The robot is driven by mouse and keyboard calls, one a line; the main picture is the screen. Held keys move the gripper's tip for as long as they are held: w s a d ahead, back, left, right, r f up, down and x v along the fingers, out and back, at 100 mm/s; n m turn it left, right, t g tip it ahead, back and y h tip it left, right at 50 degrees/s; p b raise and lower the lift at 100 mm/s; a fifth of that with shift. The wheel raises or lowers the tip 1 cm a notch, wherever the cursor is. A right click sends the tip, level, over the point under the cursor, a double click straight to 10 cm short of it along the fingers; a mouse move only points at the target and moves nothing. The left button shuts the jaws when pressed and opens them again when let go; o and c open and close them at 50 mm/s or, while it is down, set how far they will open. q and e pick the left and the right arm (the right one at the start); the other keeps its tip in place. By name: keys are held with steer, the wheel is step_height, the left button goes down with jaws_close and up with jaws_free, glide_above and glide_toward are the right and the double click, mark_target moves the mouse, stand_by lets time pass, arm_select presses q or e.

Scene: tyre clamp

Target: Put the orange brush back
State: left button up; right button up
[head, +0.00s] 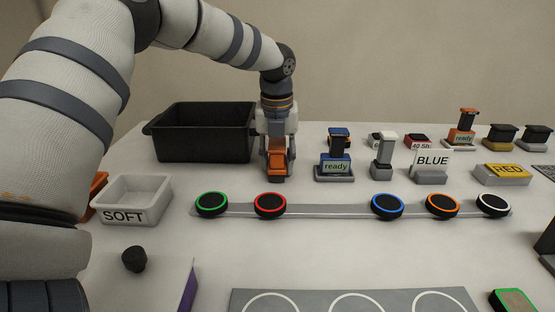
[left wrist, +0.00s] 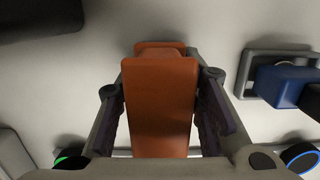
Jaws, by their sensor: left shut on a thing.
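The orange brush (head: 277,162) is between the fingers of my left gripper (head: 277,172), which is shut on it. The brush is upright, just right of the black bin, with its dark underside close to the table; I cannot tell whether it touches. In the left wrist view the orange brush (left wrist: 160,108) fills the gap between the two dark fingers, and its lower part is hidden. My right gripper is not in view.
A black bin (head: 205,106) stands behind left, a SOFT tray (head: 150,208) front left. A blue-topped block (head: 338,168) labelled ready is to the right. A strip (head: 330,211) with several ringed discs lies in front. More coloured blocks (head: 500,137) stand back right.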

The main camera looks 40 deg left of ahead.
arm_select(q)
steer(key=o, duration=1.1)
steer(key=shift+f, duration=0.15)
steer(key=r, duration=0.4)
steer(key=s+r, duration=0.1)
steer(key=r, duration=0.3)
steer(key=d+r, duration=0.1)
steer(key=r, duration=0.3)
steer(key=shift+s+r, duration=0.15)
